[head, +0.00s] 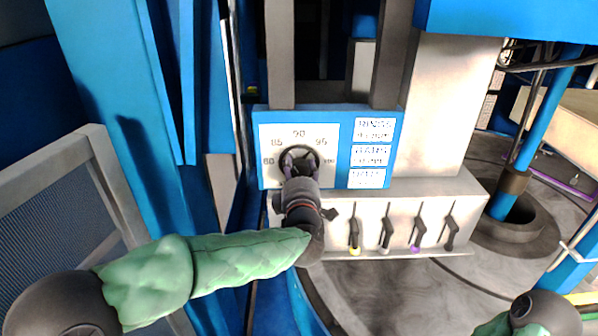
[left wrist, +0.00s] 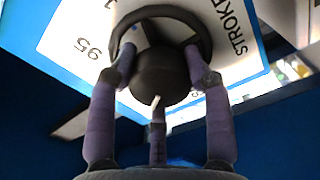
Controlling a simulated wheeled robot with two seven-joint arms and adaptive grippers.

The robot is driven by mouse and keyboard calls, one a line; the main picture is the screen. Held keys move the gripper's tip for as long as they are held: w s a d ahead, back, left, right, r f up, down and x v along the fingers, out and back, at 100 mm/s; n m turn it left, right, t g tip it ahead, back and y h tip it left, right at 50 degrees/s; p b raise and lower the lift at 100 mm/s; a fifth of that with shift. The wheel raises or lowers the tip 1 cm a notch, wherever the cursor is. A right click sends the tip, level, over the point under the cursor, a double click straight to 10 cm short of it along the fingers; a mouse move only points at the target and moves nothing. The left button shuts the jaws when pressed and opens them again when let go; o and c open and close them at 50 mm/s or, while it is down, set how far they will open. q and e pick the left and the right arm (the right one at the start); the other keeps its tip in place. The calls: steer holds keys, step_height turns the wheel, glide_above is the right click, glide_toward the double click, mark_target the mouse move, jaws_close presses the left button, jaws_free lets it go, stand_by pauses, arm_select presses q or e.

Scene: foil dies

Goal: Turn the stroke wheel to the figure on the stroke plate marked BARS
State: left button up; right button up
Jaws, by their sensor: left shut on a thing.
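The stroke wheel (head: 299,148) is a dark ring with a hub on a white dial face (head: 270,137) with figures from about 80 to 100, 90 at the top. My left gripper (head: 299,168) is shut on the wheel from the front and hides its lower part. In the left wrist view its fingers (left wrist: 158,72) grip around the hub, inside or at the wheel rim (left wrist: 160,12). A small white mark shows on the hub; which figure it points to I cannot tell. Right of the dial are stroke plates; the middle one (head: 368,156) seems to read BARS, its figure too blurred.
A plate reading RINGS (head: 374,129) is above and a third plate (head: 367,178) below. Several small levers (head: 387,232) hang on the pale panel under the dial. A blue post (head: 540,110) stands at the right. My right arm shows only at the lower right edge.

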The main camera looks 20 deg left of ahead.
arm_select(q)
steer(key=m, duration=0.3)
steer(key=shift+f+m+p, duration=0.15)
steer(key=shift+m+p, duration=0.45)
steer(key=shift+m, duration=1.3)
steer(key=o, duration=1.2)
steer(key=shift+c, duration=0.2)
steer(key=v, duration=1.2)
